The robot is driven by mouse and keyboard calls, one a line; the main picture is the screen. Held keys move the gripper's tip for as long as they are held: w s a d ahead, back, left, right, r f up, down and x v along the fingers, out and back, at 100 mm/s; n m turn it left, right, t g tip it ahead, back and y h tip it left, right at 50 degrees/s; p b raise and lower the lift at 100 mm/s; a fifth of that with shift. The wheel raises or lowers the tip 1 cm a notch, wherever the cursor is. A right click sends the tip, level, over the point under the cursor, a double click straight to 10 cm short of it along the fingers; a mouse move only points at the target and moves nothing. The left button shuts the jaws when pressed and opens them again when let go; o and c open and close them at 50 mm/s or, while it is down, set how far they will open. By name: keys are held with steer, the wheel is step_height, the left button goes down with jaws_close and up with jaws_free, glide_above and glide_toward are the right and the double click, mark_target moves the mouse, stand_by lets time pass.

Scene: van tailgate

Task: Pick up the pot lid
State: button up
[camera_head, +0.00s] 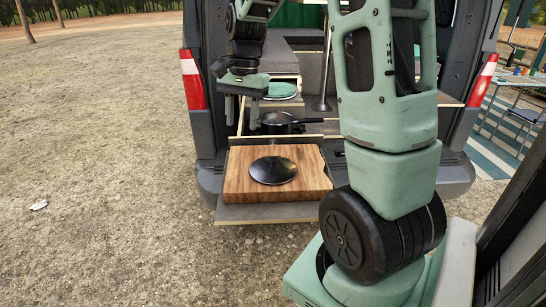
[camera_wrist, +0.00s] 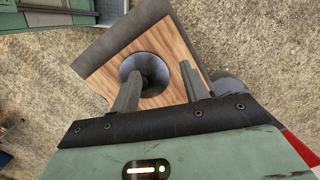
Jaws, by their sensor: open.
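The pot lid (camera_head: 273,170) is a round, dark disc lying on the wooden board (camera_head: 314,180) on the van's pulled-out tailgate surface. In the wrist view the lid (camera_wrist: 153,70) shows as a dark disc with a darker middle, in line with the space between my fingers but overlapped by the left finger. My gripper (camera_head: 241,112) is open and empty, above and to the left of the lid in the head view. It also shows in the wrist view (camera_wrist: 160,70), with its fingers apart. The gripper does not appear to touch the lid.
A black pot with a handle (camera_head: 277,123) stands just behind the board, inside the van. A round green item (camera_head: 281,90) lies farther back. The van's side with a red and white light (camera_head: 193,80) is close left of my gripper. Ground left of the van is open.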

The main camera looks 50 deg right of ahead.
steer(key=s+d+r+m+p, duration=0.1)
steer(key=d+m, duration=0.1)
steer(key=d, duration=0.4)
steer(key=s+d+r+m, duration=0.2)
steer(key=d+m, duration=0.1)
steer(key=d, duration=0.2)
steer(key=p, duration=0.3)
glide_above(273, 159)
steer(key=d, duration=0.2)
steer(key=f, duration=1.1)
steer(key=shift+w+a+f, duration=0.1)
steer(key=shift+a+f, duration=0.1)
steer(key=shift+f, duration=0.15)
steer(key=shift+a+f+p, duration=0.25)
steer(key=shift+f+p, duration=0.1)
steer(key=shift+f, duration=0.55)
steer(key=shift+a+f+p, duration=0.2)
steer(key=shift+f+p, duration=0.2)
steer(key=shift+f, duration=0.55)
steer(key=shift+a+f+p, duration=0.25)
steer(key=shift+f+p, duration=0.1)
steer(key=shift+f, duration=0.55)
jaws_close()
